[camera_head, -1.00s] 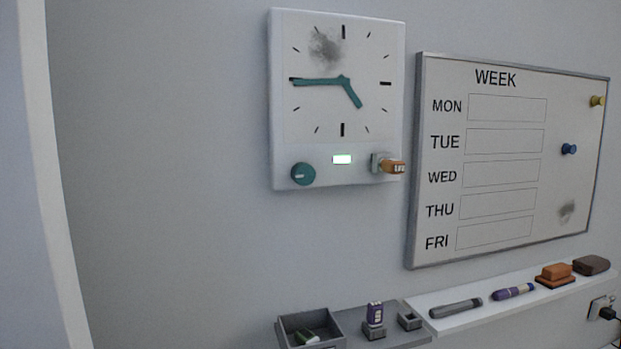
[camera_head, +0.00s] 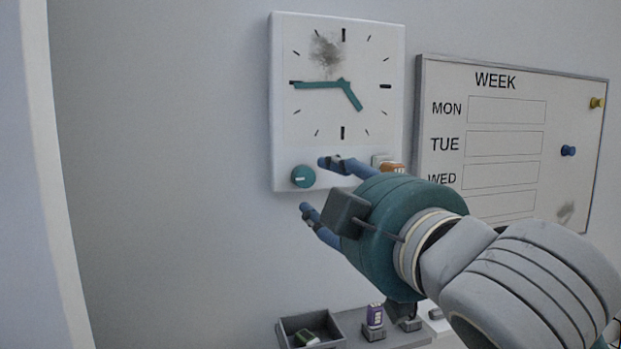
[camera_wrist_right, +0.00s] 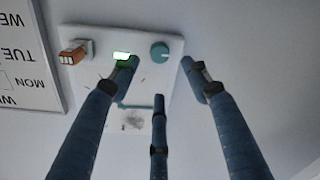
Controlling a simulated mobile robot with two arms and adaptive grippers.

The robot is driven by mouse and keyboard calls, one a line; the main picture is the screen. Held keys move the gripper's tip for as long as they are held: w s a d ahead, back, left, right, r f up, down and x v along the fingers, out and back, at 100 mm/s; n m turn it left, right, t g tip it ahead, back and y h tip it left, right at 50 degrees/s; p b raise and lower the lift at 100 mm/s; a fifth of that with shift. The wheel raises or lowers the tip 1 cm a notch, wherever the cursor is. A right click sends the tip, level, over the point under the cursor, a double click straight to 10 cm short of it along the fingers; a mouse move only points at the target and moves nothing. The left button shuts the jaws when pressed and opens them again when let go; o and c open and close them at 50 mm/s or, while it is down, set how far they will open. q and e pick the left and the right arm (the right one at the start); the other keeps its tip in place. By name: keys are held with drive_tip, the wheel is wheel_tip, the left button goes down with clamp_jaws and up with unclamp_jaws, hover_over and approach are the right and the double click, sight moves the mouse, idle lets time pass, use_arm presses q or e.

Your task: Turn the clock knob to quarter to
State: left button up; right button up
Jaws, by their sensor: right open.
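The white wall clock (camera_head: 320,105) has teal hands. The long hand points left to the nine mark and the short hand points down right, between four and five. The round teal knob (camera_head: 303,176) sits at the clock's lower left, with a pale mark on its left half. It also shows in the right wrist view (camera_wrist_right: 160,51). My right gripper (camera_head: 313,184) is open in front of the clock's lower part, its fingers spread and apart from the knob, with nothing between them. My left gripper is not in view.
An orange plug-like piece (camera_head: 392,168) sits at the clock's lower right, partly hidden by my right arm. The WEEK whiteboard (camera_head: 464,64) hangs to the right. The wall left of the clock is clear.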

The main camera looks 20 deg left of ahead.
sight(306, 180)
drive_tip(key=p+x, duration=0.3)
drive_tip(key=x, duration=0.5)
drive_tip(key=shift+w+a, duration=0.15)
drive_tip(key=shift+w, duration=0.1)
drive_tip(key=shift+w+a+f, duration=0.1)
drive_tip(key=shift+w+a, duration=0.05)
drive_tip(key=shift+w, duration=0.15)
drive_tip(key=c, duration=1.1)
drive_tip(key=shift+m, duration=0.4)
drive_tip(key=shift+c, duration=0.2)
